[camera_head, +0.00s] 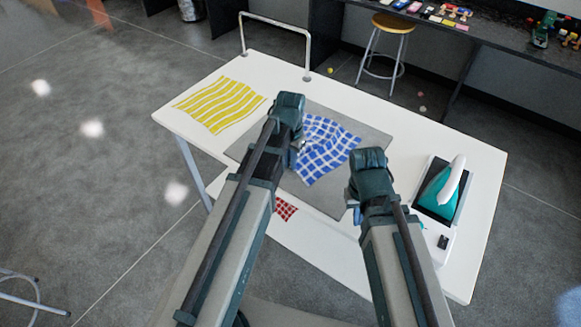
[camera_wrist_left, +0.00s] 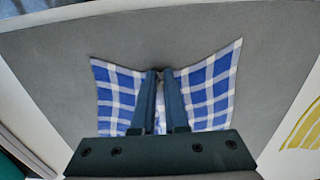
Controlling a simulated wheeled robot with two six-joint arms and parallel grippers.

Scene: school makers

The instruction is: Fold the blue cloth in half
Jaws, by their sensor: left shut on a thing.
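The blue and white checked cloth (camera_head: 328,150) lies on a grey mat (camera_head: 372,140) on the white table, partly hidden by my left arm in the head view. My left gripper (camera_head: 299,145) is at the cloth's left side. In the left wrist view, my left gripper (camera_wrist_left: 160,78) is shut on the cloth (camera_wrist_left: 212,90), which is pinched and bunched between the fingers and spreads out to both sides. My right gripper (camera_head: 353,208) is to the right of and nearer than the cloth, apart from it; its fingers are too hidden to tell their opening.
A yellow striped cloth (camera_head: 220,105) lies at the table's left. A red checked cloth (camera_head: 285,208) shows between my arms. A teal iron (camera_head: 437,190) on a dark pad stands at the right. A white rail (camera_head: 275,22) rises at the far edge.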

